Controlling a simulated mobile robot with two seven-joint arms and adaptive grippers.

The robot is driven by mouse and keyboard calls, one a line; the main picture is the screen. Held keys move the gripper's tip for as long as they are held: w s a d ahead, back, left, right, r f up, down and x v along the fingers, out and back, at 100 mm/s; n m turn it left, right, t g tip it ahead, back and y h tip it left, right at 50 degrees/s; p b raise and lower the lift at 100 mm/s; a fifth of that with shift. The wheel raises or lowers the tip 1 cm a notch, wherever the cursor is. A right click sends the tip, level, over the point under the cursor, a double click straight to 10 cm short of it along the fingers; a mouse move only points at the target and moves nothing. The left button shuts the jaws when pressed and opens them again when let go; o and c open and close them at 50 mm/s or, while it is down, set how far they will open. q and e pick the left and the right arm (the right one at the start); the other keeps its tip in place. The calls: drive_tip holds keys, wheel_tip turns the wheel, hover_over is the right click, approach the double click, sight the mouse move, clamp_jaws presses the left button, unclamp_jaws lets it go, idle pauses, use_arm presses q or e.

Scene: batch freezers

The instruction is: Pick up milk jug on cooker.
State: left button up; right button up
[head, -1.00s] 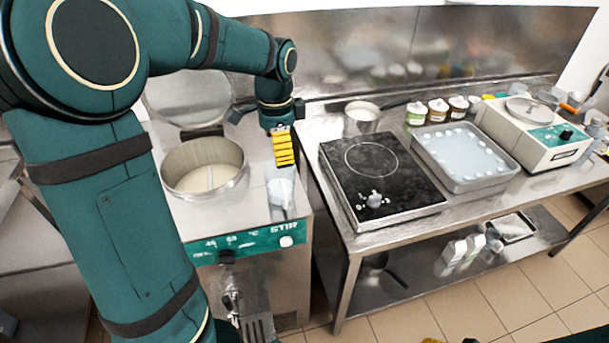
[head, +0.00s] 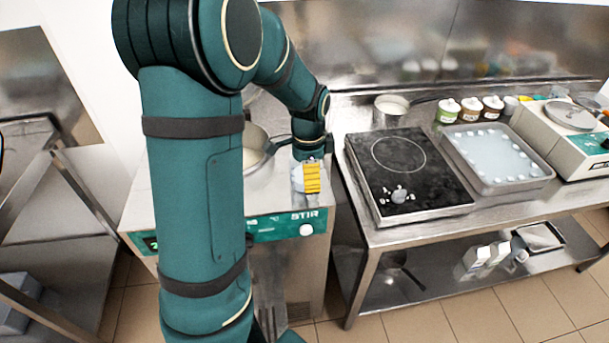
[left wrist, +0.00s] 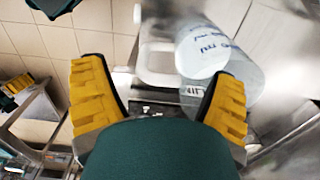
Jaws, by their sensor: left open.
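The milk jug (head: 297,178) is a clear, pale jug on the cooker's steel top (head: 268,200), at its right front. In the left wrist view the jug (left wrist: 208,52) shows blue markings, and its white handle (left wrist: 155,65) lies between the fingers. My left gripper (head: 312,178) is at the jug in the head view and partly covers it. In the left wrist view my left gripper (left wrist: 162,80) is open; its right finger overlaps the jug's body. I cannot tell whether it touches. A yellow and dark part at the left edge, likely my right gripper (left wrist: 16,85), is too small to read.
The cooker's round pot (head: 255,155) stands behind and left of the jug, partly hidden by my arm.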

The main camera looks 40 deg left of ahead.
use_arm(q)
drive_tip(key=shift+f, duration=0.85)
drive_tip(key=shift+c, duration=0.4)
drive_tip(key=c, duration=1.4)
drive_tip(key=shift+r, duration=0.2)
